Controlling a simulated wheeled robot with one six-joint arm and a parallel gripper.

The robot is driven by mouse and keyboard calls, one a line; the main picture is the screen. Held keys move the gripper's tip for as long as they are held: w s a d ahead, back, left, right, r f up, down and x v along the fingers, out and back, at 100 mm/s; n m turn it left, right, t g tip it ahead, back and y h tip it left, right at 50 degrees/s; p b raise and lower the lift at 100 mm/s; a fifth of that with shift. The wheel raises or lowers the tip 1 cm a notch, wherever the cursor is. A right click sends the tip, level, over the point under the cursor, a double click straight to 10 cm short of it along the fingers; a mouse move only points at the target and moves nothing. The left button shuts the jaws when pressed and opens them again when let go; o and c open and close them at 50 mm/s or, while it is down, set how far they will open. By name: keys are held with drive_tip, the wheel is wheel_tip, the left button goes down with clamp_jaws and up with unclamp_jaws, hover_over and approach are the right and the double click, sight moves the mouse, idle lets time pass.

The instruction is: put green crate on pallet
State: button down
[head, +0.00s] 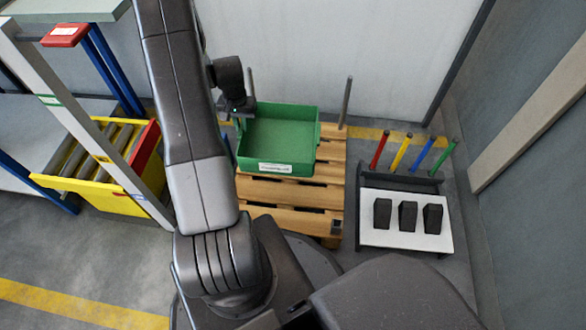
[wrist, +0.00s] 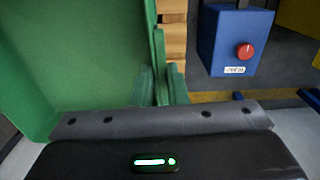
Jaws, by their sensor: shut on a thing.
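The green crate (head: 278,165) is empty and roughly level, with a white label on its front wall. It lies over the back part of the wooden pallet (head: 290,192) in the head view. I cannot tell whether it rests on the slats or hangs just above them. My gripper (head: 241,108) is shut on the crate's left wall near the back corner. In the wrist view the crate (wrist: 70,60) fills the left side, and a strip of the pallet (wrist: 173,40) shows beside its wall.
Grey posts (head: 345,103) rise at the pallet's back. A dark rack with coloured handles and a white board (head: 405,236) stands to the right. The wrist view shows a blue box with a red knob (wrist: 245,50).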

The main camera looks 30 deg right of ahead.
sight(266, 124)
drive_tip(key=w+d+f, duration=0.1)
drive_tip(key=d+f, duration=0.2)
drive_tip(key=f, duration=0.1)
drive_tip(key=w+d+f, duration=0.1)
drive_tip(key=d+f, duration=0.2)
drive_tip(key=f, duration=0.1)
drive_tip(key=w+d+f+b, duration=0.1)
drive_tip(key=d+f, duration=0.3)
drive_tip(key=shift+w, duration=0.4)
drive_tip(key=shift+f, duration=0.3)
wheel_tip(266, 124, down, 10)
drive_tip(key=b, duration=0.3)
drive_tip(key=shift+r, duration=0.25)
drive_tip(key=shift+f, duration=0.1)
drive_tip(key=c, duration=1.9)
unclamp_jaws()
drive_tip(key=shift+f, duration=0.1)
drive_tip(key=o, duration=0.5)
drive_tip(key=shift+c, duration=0.2)
wheel_tip(266, 124, up, 12)
drive_tip(key=p, duration=0.3)
drive_tip(key=shift+r+p, duration=0.25)
drive_tip(key=shift+p, duration=0.15)
